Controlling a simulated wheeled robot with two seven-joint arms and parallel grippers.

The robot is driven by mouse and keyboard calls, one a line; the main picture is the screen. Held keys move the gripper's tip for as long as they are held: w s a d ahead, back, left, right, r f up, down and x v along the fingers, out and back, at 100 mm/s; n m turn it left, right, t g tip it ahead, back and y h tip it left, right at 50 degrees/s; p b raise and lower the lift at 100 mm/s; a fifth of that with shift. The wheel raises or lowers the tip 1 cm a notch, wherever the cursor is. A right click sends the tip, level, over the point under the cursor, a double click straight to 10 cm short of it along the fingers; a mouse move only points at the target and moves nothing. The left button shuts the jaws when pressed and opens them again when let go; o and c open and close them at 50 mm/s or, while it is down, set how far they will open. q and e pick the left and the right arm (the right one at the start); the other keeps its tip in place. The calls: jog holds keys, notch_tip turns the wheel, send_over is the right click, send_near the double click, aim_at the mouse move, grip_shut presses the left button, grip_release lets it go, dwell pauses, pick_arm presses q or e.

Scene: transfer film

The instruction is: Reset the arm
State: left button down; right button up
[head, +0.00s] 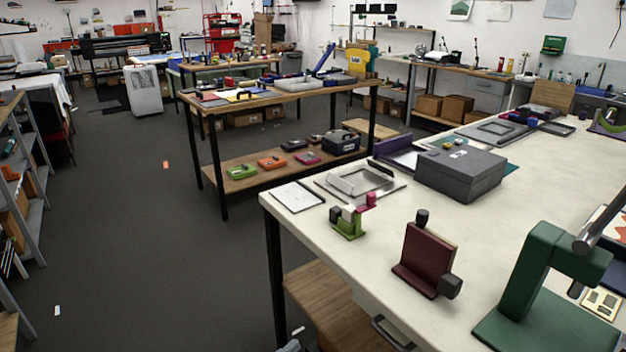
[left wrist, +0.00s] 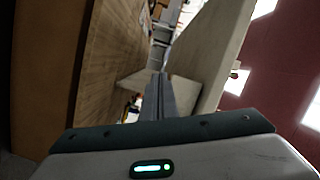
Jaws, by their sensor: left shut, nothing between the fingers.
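My left gripper (left wrist: 160,80) points away from the camera in the left wrist view. Its two grey fingers lie together, shut, with nothing between them. A brown wooden panel (left wrist: 108,60) is to the left of the fingers and a pale grey slab (left wrist: 220,50) to their right; I cannot tell the exact gap to either. In the head view only a small grey piece, likely of my left arm, shows at the bottom edge beside the white-topped workbench (head: 370,290). My right gripper is not in view.
On the workbench stand a green press (head: 535,270), a dark red block fixture (head: 425,260), a small green fixture (head: 348,228) and a dark grey box (head: 460,175). A wooden lower shelf (head: 335,305) sits under it. Grey floor (head: 160,260) is open to the left, up to a shelf rack (head: 35,200).

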pick_arm(q)
jog(key=s+a+f+n+g+y, duration=0.1)
jog(key=s+a+f+n+y, duration=0.2)
jog(key=f, duration=0.4)
jog(key=s+a+f+n+y, duration=0.2)
jog(key=s+f+n, duration=0.35)
jog(key=f, duration=0.25)
jog(key=s+a+f+n+g+y, duration=0.1)
jog(key=s+a+f+n+y, duration=0.2)
jog(key=f, duration=0.4)
jog(key=s+a+f+n+g, duration=0.1)
jog(key=s+f+n+g, duration=0.1)
jog(key=s+f, duration=0.5)
jog(key=s+a+f+n+g+y, duration=0.1)
jog(key=s+f+n, duration=0.4)
jog(key=s, duration=0.9)
jog(key=shift+s+a+f+g, duration=0.25)
jog(key=shift+f+g, duration=0.25)
jog(key=shift+f, duration=0.65)
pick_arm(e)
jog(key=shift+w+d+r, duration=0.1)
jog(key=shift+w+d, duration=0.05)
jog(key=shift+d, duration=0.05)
